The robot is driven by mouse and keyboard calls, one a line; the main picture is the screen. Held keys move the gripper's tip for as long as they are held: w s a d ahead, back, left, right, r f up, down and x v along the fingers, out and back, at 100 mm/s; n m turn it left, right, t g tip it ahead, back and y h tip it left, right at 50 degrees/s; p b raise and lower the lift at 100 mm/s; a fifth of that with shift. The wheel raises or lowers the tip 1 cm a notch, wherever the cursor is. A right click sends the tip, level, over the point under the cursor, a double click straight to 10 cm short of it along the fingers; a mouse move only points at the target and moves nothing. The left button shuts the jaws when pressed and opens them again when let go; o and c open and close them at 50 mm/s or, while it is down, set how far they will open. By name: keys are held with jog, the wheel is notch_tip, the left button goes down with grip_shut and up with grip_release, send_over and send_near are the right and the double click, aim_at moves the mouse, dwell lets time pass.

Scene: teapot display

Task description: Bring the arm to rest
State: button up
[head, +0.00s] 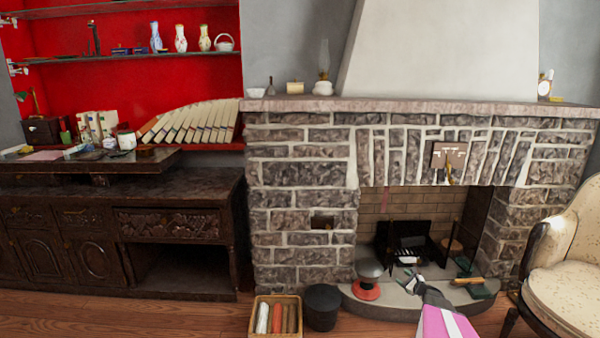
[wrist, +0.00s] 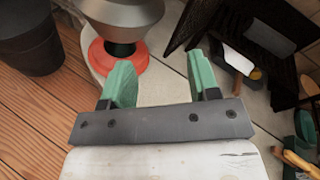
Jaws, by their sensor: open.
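My gripper (head: 411,282) is low in front of the fireplace in the head view, over the grey hearth (head: 385,308). The arm reaches in from the bottom edge. In the wrist view my gripper (wrist: 161,75) shows its two green fingers spread apart with nothing between them. Past the left finger stands a grey object on a red round base (wrist: 107,62); it also shows in the head view left of the gripper. I cannot tell how high the fingers are above the hearth.
A black bin (head: 321,307) and a wicker basket (head: 276,318) stand left of the hearth. A black grate (head: 405,243) is in the fireplace. A wooden-handled tool (head: 466,281) lies to the right, near a cream armchair (head: 567,255). Wooden floor is bare at lower left.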

jog(key=s+a+r+n+g, duration=0.3)
jog(key=s+a+r+n, duration=0.2)
jog(key=a, duration=0.4)
jog(key=s+a+r+n+g+y, duration=0.1)
jog(key=s+a+r+n+g, duration=0.4)
jog(key=a, duration=0.4)
jog(key=s+a+r+n+g, duration=0.2)
jog(key=s+a+r+n, duration=0.3)
jog(key=a, duration=0.4)
jog(key=s+a+r+n+g+h, duration=0.2)
jog(key=s+a+r+n+h, duration=0.1)
jog(key=s, duration=0.7)
jog(key=s+a+r+n+g+h, duration=0.2)
jog(key=s+r+n+h, duration=0.3)
jog(key=s, duration=0.5)
jog(key=shift+a+r+n, duration=0.4)
jog(key=shift+r+n, duration=0.5)
jog(key=shift+n, duration=0.3)
